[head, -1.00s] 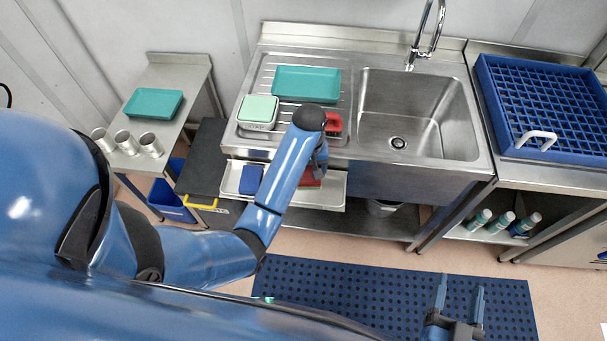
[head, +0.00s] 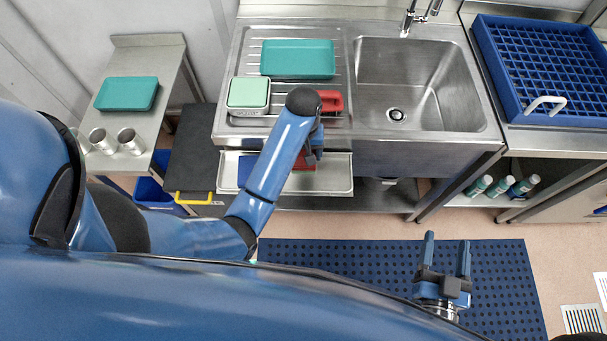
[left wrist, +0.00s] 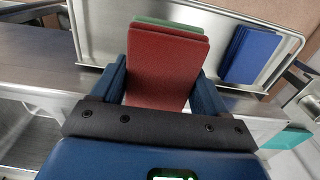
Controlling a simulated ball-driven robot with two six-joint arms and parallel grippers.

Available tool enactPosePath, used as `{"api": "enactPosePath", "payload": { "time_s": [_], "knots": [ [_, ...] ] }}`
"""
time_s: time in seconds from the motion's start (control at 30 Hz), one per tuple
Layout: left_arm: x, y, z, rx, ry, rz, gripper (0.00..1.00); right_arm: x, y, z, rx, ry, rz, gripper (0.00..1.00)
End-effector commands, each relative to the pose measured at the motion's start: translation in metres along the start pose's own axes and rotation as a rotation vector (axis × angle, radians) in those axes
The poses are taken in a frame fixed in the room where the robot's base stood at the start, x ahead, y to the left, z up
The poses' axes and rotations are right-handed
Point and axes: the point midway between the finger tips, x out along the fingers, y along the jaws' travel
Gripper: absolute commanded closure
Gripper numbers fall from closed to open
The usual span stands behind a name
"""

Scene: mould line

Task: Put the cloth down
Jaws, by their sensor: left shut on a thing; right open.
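A folded red cloth (left wrist: 165,68) is between the fingers of my left gripper (left wrist: 164,80) in the left wrist view, and the gripper is shut on it. A green edge (left wrist: 172,26) shows just beyond the red cloth; I cannot tell whether they touch. A folded blue cloth (left wrist: 250,56) lies beside them in the metal tray (left wrist: 100,20). In the head view, my left arm hides part of the tray (head: 340,184), with some of the red cloth (head: 303,164) showing past it. My right gripper (head: 446,248) is open and empty above the blue floor mat.
A teal tray (head: 298,58), a pale green-topped box (head: 248,96) and a red handled item (head: 331,101) are on the drainer. The sink (head: 415,90) is empty. A blue rack (head: 545,70) stands at right. Cups (head: 128,141) and another teal tray (head: 127,94) are at left.

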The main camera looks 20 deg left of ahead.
Motion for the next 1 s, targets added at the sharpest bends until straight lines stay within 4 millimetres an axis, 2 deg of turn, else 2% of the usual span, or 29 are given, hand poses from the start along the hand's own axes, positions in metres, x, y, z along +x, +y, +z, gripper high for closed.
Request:
{"api": "enactPosePath", "payload": {
  "time_s": [0.03,0.3,0.57,0.83,1.0],
  "knots": [
    [0.009,-0.001,0.002,0.000,-0.009,-0.004,0.59,0.000,0.000,-0.006,0.000,0.001,0.000,0.34],
    [0.056,-0.001,0.002,0.000,-0.005,-0.003,0.59,0.000,0.000,-0.010,0.000,0.002,0.000,0.34],
    [0.072,-0.001,0.001,0.000,-0.004,-0.002,0.59,0.000,0.000,-0.010,0.000,0.001,0.000,0.34],
    [0.102,-0.001,0.002,0.000,-0.005,-0.002,0.59,0.000,0.000,-0.012,0.000,0.001,0.000,0.34],
    [0.106,0.000,0.001,0.000,-0.002,-0.001,0.59,0.000,0.000,-0.012,0.000,0.001,0.000,0.34]
  ]
}}
